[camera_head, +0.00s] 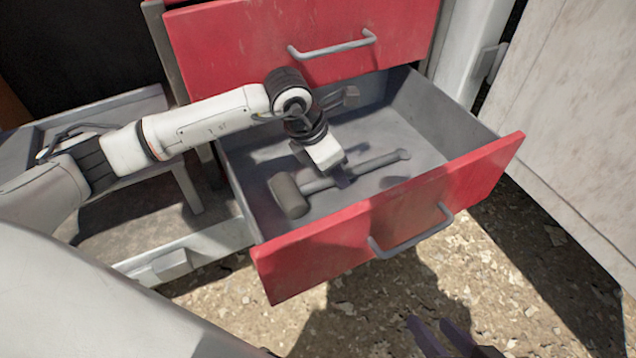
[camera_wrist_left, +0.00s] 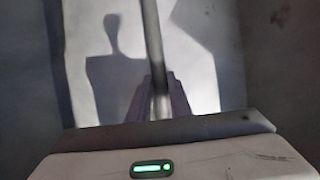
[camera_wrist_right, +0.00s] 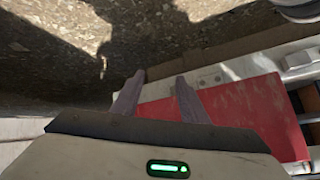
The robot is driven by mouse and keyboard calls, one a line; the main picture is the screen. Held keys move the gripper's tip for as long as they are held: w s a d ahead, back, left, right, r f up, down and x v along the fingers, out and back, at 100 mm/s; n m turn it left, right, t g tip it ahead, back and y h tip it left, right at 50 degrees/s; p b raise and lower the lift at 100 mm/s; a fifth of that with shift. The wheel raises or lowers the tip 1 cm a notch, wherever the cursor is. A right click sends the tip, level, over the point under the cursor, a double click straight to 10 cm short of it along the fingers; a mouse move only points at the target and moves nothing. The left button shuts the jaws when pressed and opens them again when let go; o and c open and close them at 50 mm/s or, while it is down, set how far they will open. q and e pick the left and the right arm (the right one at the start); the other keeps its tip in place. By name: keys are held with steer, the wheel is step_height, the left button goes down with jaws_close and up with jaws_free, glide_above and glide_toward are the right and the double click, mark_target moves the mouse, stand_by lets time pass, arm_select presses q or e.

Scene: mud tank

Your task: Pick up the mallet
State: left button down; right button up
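The mallet (camera_head: 290,196) lies in the open red drawer, its dark grey head at the front left and its handle reaching right and back. My left gripper (camera_head: 343,181) is over the middle of the handle, pointing down. In the left wrist view the handle (camera_wrist_left: 152,40) runs between the fingers (camera_wrist_left: 159,80), which are close against both sides of it. The mallet looks to be resting on the drawer floor. My right gripper (camera_head: 440,338) is low at the bottom edge of the head view, outside the drawer. Its fingers (camera_wrist_right: 161,80) are apart and empty.
The open drawer (camera_head: 460,200) has a red front with a metal handle (camera_head: 412,238). A shut red drawer (camera_head: 250,45) is above it. Gravelly ground (camera_head: 490,270) lies in front.

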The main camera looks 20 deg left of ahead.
arm_select(q)
steer(key=shift+r, duration=0.25)
step_height(320, 180, up, 18)
steer(key=p, duration=0.5)
steer(key=shift+f, duration=0.15)
arm_select(e)
steer(key=shift+s+d+f+m+h, duration=0.15)
steer(key=shift+d+h, duration=0.1)
steer(key=shift+d, duration=0.25)
steer(key=shift+s+d+f+m+h, duration=0.1)
steer(key=shift+s+d+h, duration=0.1)
steer(key=shift+d, duration=0.3)
steer(key=shift+s+d+f+m+h, duration=0.1)
steer(key=shift+d+h, duration=0.15)
steer(key=shift+d, duration=0.25)
